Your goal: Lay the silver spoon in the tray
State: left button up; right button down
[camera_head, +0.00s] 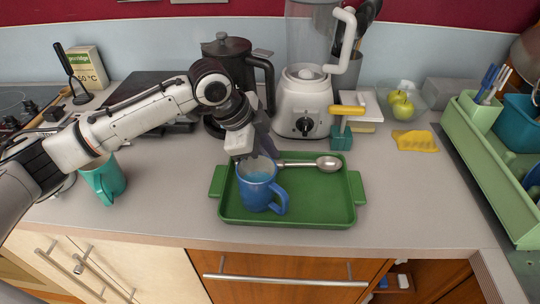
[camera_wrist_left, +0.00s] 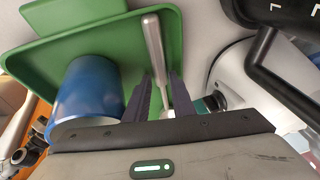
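The tray (camera_wrist_left: 28,62) shows beneath. My right gripper is in neither view.
The blue mug (camera_head: 256,190) stands on the tray's left part, close to my left gripper. The tray's right half is mostly clear.

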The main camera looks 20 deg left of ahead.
pick_arm(q)
jog(key=o, duration=0.5)
jog(key=shift+o, duration=0.2)
jog(key=shift+r, duration=0.15)
jog(key=v, duration=1)
jog(key=shift+s, duration=0.15)
jog(key=shift+d, duration=0.1)
